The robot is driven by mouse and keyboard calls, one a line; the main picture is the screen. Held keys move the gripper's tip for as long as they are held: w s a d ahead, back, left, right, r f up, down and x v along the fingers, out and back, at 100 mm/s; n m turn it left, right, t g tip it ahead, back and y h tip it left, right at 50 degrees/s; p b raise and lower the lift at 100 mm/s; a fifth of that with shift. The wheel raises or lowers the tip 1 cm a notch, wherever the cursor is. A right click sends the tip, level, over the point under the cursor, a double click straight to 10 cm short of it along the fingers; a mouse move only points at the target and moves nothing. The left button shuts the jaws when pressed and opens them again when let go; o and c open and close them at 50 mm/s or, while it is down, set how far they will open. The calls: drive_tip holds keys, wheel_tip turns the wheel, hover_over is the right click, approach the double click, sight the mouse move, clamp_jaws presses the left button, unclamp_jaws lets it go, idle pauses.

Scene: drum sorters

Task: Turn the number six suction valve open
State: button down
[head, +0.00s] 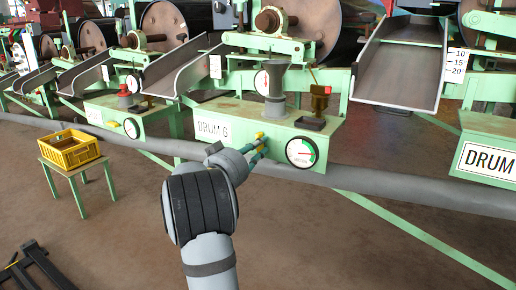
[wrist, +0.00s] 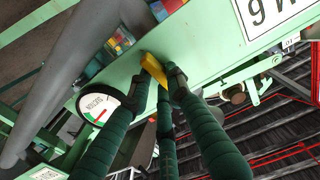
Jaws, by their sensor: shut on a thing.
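The drum 6 suction box is a pale green box marked DRUM 6 (head: 213,131), in the middle of the head view. My gripper (head: 256,147) is at its front face, right of the label. The yellow valve handle (head: 260,135) shows only in part there, behind my fingers. In the wrist view, my gripper (wrist: 160,80) is shut on the yellow handle (wrist: 153,66), with dark green fingers on both sides of it. The suction gauge (head: 301,152) is on the same face, to the right. It also shows in the wrist view (wrist: 98,106). The valve's inner parts are hidden.
A grey pipe (head: 408,194) runs low across the front of the boxes. A yellow crate (head: 70,152) stands on a green stool at left. Sloping grey chutes (head: 402,70) and black drums are behind. The neighbouring drum box (head: 487,160) is at right. The foreground floor is mostly clear.

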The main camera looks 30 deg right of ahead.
drive_tip(key=c, duration=1.6)
unclamp_jaws()
drive_tip(key=v, duration=1.2)
drive_tip(key=x, duration=1.2)
